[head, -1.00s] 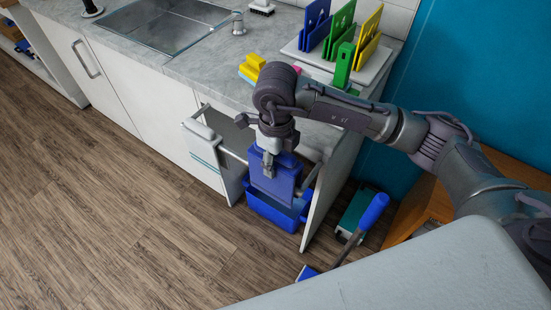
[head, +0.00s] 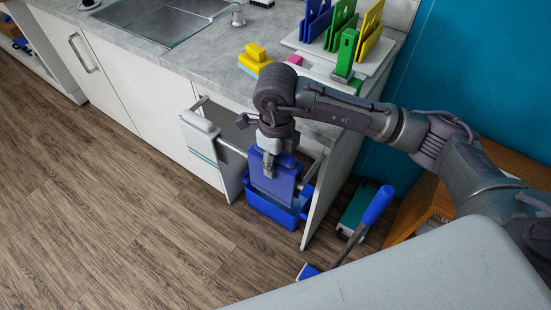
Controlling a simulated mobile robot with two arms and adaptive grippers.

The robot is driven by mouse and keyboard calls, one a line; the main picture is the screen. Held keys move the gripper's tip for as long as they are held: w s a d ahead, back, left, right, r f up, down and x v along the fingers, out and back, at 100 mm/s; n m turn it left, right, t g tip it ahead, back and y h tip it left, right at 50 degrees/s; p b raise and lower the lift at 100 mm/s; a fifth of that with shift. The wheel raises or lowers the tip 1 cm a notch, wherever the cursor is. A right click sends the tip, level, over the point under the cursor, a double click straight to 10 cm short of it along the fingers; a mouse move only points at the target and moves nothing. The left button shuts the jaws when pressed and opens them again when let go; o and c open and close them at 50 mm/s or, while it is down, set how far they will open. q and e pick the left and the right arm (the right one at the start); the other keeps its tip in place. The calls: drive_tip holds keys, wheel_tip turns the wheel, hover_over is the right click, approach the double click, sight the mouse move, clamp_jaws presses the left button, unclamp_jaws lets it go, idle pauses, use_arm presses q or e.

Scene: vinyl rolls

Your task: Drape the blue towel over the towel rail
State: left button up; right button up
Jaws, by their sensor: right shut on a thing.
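The blue towel (head: 277,188) hangs as a flat folded panel below my right gripper (head: 268,171). My right gripper is shut on the towel near its upper edge and points down. The metal towel rail (head: 232,149) runs across the open bay under the counter. The towel is at the middle of the rail and hides that stretch, so I cannot tell whether it rests on the rail or is in front of it. My left gripper is not in view.
A blue bin (head: 275,211) stands on the floor under the blue towel. A white side panel (head: 333,186) closes the bay's right side. A blue-handled tool (head: 375,207) leans near the front right. The wooden floor (head: 120,220) at left is clear.

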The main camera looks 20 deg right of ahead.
drive_tip(key=shift+s+d+f+b, duration=0.15)
drive_tip(key=shift+f+b, duration=1)
drive_tip(key=shift+f, duration=0.45)
drive_tip(key=shift+f+b, duration=0.45)
drive_tip(key=shift+f, duration=0.1)
drive_tip(key=shift+c, duration=0.6)
drive_tip(key=o, duration=1.4)
drive_tip(key=shift+s+d+r, duration=0.1)
drive_tip(key=shift+d+r, duration=0.05)
